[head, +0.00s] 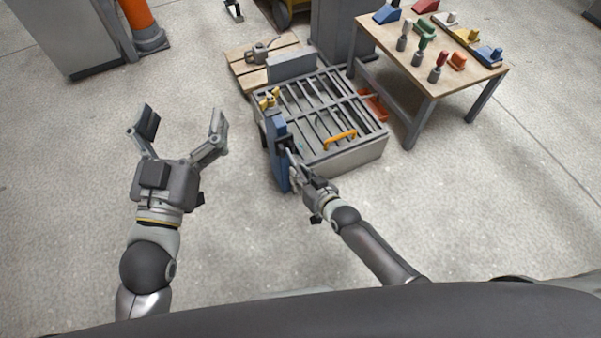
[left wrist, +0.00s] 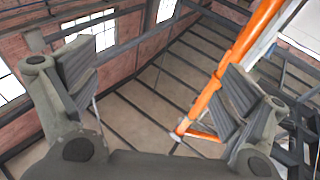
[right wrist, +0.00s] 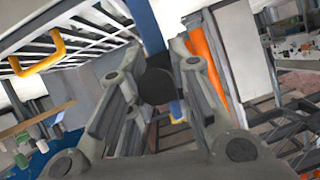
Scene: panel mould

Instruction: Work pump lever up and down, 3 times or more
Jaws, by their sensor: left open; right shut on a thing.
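The blue pump body (head: 279,163) stands upright at the left front corner of the grey slatted mould (head: 335,158). My right gripper (head: 294,160) is beside the pump, shut on the pump lever. In the right wrist view, the lever's dark round end (right wrist: 155,87) sits between the fingers (right wrist: 152,98), with a blue part of the pump (right wrist: 144,25) behind it. The rest of the lever is mostly hidden by my gripper. My left gripper (head: 183,122) is open and empty above the floor, left of the pump; its spread fingers also show in the left wrist view (left wrist: 160,80).
The mould has an orange handle (head: 340,137) on top. A wooden table (head: 436,72) with several coloured hand tools stands at the back right. A wooden pallet (head: 243,72) lies behind the mould.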

